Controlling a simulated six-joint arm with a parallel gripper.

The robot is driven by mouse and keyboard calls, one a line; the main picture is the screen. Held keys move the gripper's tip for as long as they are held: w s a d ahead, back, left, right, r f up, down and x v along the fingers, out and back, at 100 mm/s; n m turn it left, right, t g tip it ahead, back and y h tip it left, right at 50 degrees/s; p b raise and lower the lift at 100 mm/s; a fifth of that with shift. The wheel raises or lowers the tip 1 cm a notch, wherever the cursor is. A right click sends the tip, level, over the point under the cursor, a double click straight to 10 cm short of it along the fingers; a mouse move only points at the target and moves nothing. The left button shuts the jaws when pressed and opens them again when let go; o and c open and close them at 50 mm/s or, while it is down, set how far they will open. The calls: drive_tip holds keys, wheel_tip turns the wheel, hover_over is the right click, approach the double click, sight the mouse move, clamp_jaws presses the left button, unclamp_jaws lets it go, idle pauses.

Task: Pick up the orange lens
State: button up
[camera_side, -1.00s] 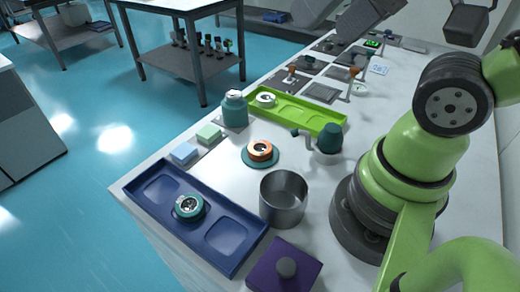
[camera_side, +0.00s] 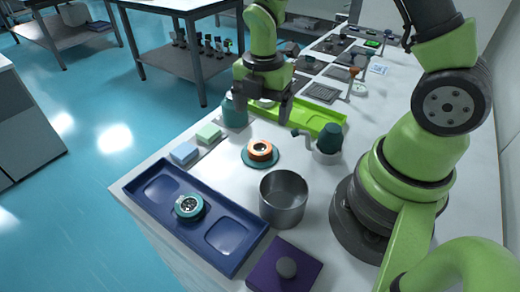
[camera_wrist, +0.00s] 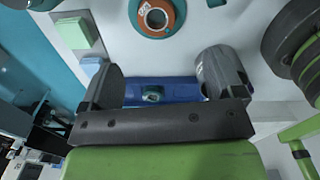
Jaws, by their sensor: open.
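The orange lens (camera_side: 260,147), a short ring with a dark centre, sits on a round teal base (camera_side: 275,161) on the white table. In the wrist view the orange lens (camera_wrist: 157,14) shows at the top edge, partly cut off, on its teal base (camera_wrist: 137,24). My gripper (camera_side: 263,108) is above the table, behind the lens in the side view, over the left part of the green tray. Its two fingers (camera_wrist: 162,62) are apart with nothing between them. The lens is outside the fingers.
A blue tray (camera_side: 161,208) with a teal-ringed lens (camera_side: 189,207) lies front left. A metal cup (camera_side: 283,199) and purple block (camera_side: 301,264) stand nearby. A green tray (camera_side: 315,118), teal bottle (camera_side: 233,113) and teal-topped device (camera_side: 328,141) are behind the lens. Two small pads (camera_side: 208,134) lie left.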

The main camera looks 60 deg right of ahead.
hover_over(260, 148)
drive_tip(key=f, duration=0.4)
drive_tip(key=shift+s+f, duration=0.25)
drive_tip(key=shift+f, duration=0.05)
drive_tip(key=shift+w+f, duration=0.15)
drive_tip(key=shift+f, duration=1.35)
drive_tip(key=shift+w+f, duration=0.15)
drive_tip(key=shift+f, duration=1.3)
drive_tip(key=c, duration=1.1)
